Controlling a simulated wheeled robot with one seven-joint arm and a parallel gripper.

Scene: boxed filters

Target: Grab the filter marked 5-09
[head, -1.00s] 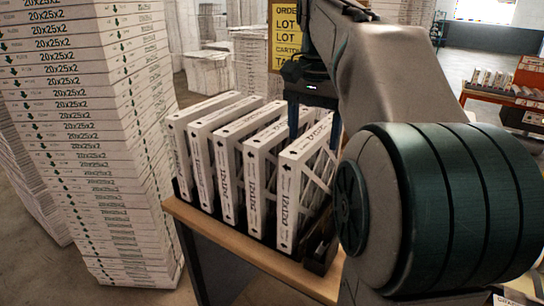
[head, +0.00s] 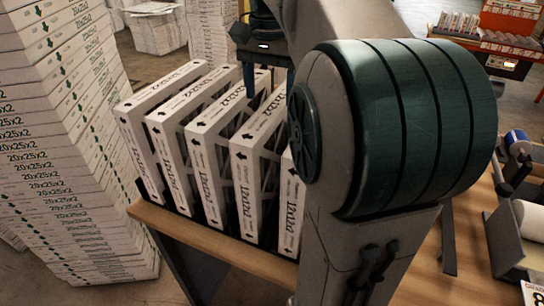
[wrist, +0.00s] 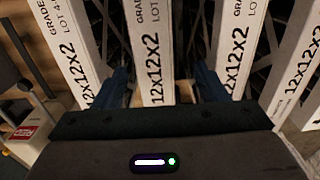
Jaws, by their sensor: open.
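A row of white boxed filters stands upright on a bench, printed 12x12x2. In the head view they run from the leftmost (head: 140,155) to the partly covered rightmost (head: 291,205). My gripper (head: 268,84) hangs at the row's far side, open. In the wrist view my gripper (wrist: 162,85) has its blue fingers on either side of one filter (wrist: 148,45), with gaps to it. A neighbouring filter (wrist: 72,50) on the left shows "LOT 4-", cut off. Another (wrist: 241,45) stands to the right. I cannot read 5-09 on any filter.
A tall stack of 20x25x2 boxes (head: 60,150) stands left of the row. The wooden bench edge (head: 215,240) runs in front. My arm covers the row's right end. Rolls (head: 517,141) are on the right; an orange unit (head: 510,25) is farther back.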

